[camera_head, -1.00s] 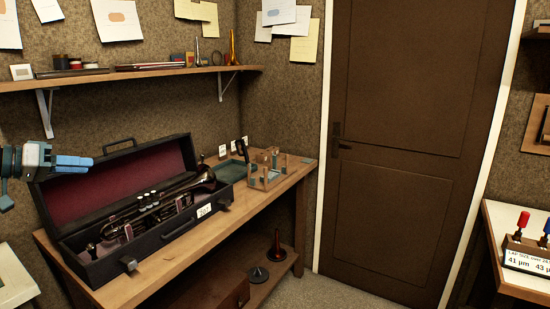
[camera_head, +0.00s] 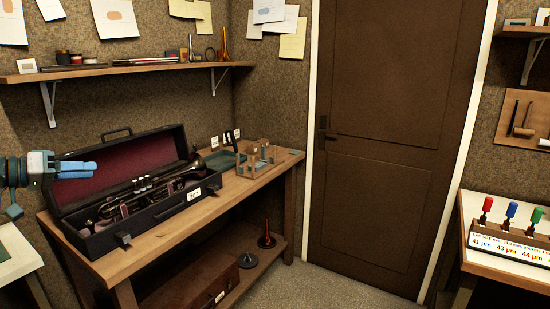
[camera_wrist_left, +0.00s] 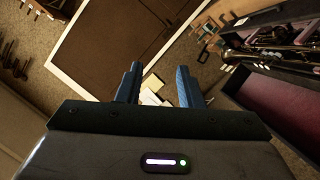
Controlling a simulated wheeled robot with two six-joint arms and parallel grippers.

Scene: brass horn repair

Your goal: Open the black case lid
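The black case (camera_head: 165,216) sits on the wooden workbench with its lid (camera_head: 122,165) raised and leaning back, showing a dark red lining. A trumpet (camera_head: 150,192) lies inside it. The case also shows at the right of the left wrist view (camera_wrist_left: 283,112). My left gripper (camera_head: 92,170) is in front of the lid's left end in the head view, at about lid height. In the left wrist view its two blue fingers (camera_wrist_left: 158,86) stand apart with nothing between them. Whether it touches the lid cannot be told. My right gripper is not in view.
A wooden rack (camera_head: 255,160) and a green tray (camera_head: 219,160) stand right of the case on the workbench (camera_head: 130,262). A shelf (camera_head: 110,70) hangs above. A brown door (camera_head: 390,150) is at the back. A right-hand table holds coloured-handled tools (camera_head: 511,212). Floor between is clear.

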